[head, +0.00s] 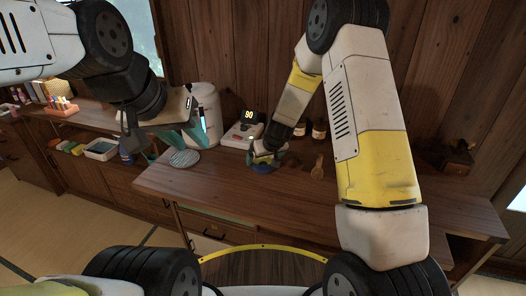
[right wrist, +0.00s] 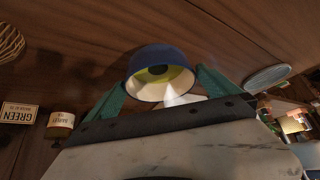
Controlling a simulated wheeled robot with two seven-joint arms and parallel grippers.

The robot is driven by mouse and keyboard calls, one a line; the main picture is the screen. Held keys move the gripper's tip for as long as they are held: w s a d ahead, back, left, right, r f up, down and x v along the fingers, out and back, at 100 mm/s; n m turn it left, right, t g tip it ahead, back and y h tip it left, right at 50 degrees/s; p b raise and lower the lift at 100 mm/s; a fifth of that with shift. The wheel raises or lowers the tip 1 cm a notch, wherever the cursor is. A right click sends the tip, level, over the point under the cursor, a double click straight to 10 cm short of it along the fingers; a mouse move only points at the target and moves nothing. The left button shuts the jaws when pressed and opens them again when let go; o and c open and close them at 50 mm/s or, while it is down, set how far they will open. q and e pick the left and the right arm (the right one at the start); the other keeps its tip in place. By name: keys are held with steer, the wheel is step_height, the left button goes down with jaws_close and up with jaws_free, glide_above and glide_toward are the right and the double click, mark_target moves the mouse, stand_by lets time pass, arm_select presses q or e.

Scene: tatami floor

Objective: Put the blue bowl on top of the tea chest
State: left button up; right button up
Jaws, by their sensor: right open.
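The blue bowl (head: 260,167), with a yellow-green inside, is on the wooden counter below my right gripper (head: 265,154). In the right wrist view the bowl (right wrist: 160,58) lies between the two teal fingers of my right gripper (right wrist: 165,95), which are apart, one on each side of it. Whether they touch it I cannot tell. A dark wooden box (head: 458,161) near the counter's right end may be the tea chest; its details are too dark to read. My left gripper (head: 188,134) hangs at the left above the counter, its teal fingers apart and nothing visible between them.
A scale with a lit display (head: 241,131) and a white cylindrical container (head: 206,105) stand behind the bowl. A round striped plate (head: 184,158) lies to its left. Small jars (head: 319,130) and a wooden whisk-like item (head: 317,171) are to its right. The counter's front right is clear.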

steer(key=s+d+r+m+y, duration=0.1)
steer(key=s+d+r, duration=0.2)
steer(key=s+r, duration=0.6)
steer(key=s+d+r, duration=0.3)
steer(key=s+r, duration=0.2)
steer(key=r, duration=0.8)
steer(key=s+d+r, duration=0.2)
steer(key=s, duration=0.4)
steer(key=s+d+r+m, duration=0.1)
steer(key=s+d+r, duration=0.2)
steer(key=s, duration=0.4)
steer(key=s+d+r+m+h, duration=0.1)
steer(key=s+d+r, duration=0.1)
steer(key=s, duration=0.4)
steer(key=shift+s+d+r, duration=0.35)
